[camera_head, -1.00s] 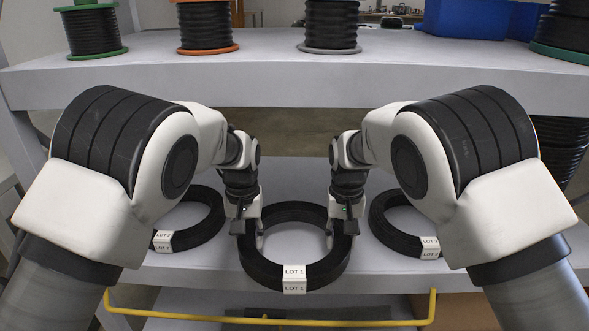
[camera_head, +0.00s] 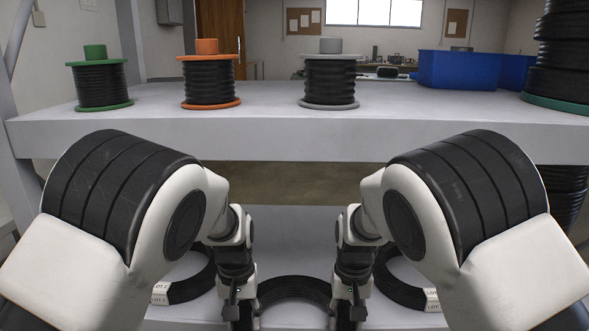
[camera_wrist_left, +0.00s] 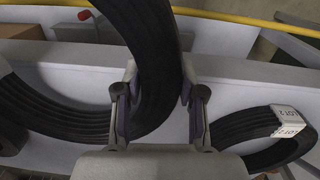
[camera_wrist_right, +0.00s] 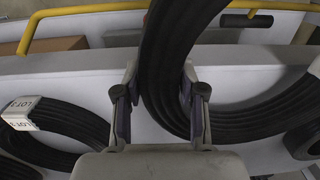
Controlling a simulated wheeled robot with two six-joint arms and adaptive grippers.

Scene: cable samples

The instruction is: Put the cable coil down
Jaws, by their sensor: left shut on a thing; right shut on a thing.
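The black cable coil (camera_head: 295,284) is between my two grippers at the bottom of the head view; its front part is cut off by the frame. My left gripper (camera_head: 240,312) is shut on its left side, and my right gripper (camera_head: 348,312) on its right side. In the left wrist view the coil (camera_wrist_left: 158,60) passes between the fingers (camera_wrist_left: 158,98). In the right wrist view the coil (camera_wrist_right: 165,60) also runs between the fingers (camera_wrist_right: 160,98). The coil is over the lower shelf; I cannot tell whether it touches it.
A labelled coil (camera_head: 188,287) lies on the left of the lower shelf, another (camera_head: 402,285) on the right. The upper shelf (camera_head: 270,127) carries several spools, including an orange one (camera_head: 210,82), and a blue bin (camera_head: 458,70). A yellow rail (camera_wrist_left: 235,18) runs along the front.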

